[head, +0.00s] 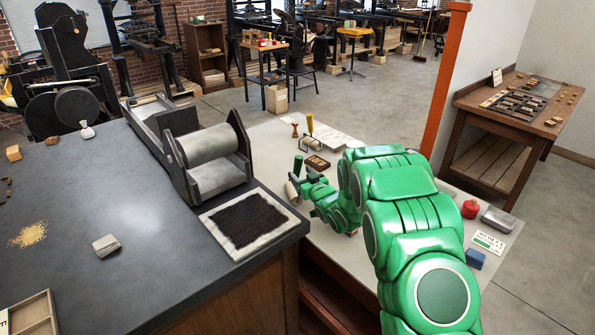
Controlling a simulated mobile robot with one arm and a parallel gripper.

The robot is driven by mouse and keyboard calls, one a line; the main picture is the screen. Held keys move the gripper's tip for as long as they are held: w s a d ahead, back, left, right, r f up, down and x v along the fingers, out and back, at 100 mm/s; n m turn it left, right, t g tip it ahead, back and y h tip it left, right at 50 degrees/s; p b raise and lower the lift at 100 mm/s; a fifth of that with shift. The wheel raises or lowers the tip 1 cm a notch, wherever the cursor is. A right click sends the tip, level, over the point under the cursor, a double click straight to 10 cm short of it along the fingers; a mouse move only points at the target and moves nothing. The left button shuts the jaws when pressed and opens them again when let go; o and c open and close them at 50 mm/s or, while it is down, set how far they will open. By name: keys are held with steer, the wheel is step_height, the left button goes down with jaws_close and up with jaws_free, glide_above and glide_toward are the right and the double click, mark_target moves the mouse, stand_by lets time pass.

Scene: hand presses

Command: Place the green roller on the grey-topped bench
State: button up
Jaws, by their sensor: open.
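The green roller (298,165) is small in the head view, with an upright green handle and a pale cylinder below it. It is at the left part of the pale table, close to the dark bench. My gripper (303,184) is open, right at the roller and partly overlapping it in view. I cannot tell whether the fingers are around the handle or touch it. The grey-topped bench (105,200) fills the left side, with a wide dark grey top. My green arm hides part of the pale table.
On the bench are a roller press (208,146), a black inked slab (245,222), a grey block (106,245) and a wooden tray (32,312); its middle is clear. The pale table (500,222) holds a yellow-handled roller (310,126), a red pot (470,209) and a metal tin (498,219).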

steer(key=shift+v, duration=2.7)
steer(key=s+d+r+m+g+h, duration=0.25)
steer(key=s+d+r+h, duration=0.25)
steer(key=s+d, duration=0.35)
steer(key=s+d+r+m+g+h, duration=0.2)
steer(key=s+d+r+g+h, duration=0.25)
steer(key=s+d, duration=0.45)
steer(key=s+r+g, duration=0.2)
steer(key=s+g, duration=0.1)
steer(key=s, duration=1.1)
steer(key=s+r+m+g, duration=0.1)
steer(key=s+r+g, duration=0.1)
steer(key=s, duration=1.2)
steer(key=s+r+m+g, duration=0.1)
steer(key=s+g, duration=0.3)
steer(key=s, duration=1.1)
steer(key=shift+r+g, duration=0.4)
steer(key=shift+r, duration=0.25)
steer(key=shift+s+y, duration=0.1)
steer(key=shift+y, duration=0.15)
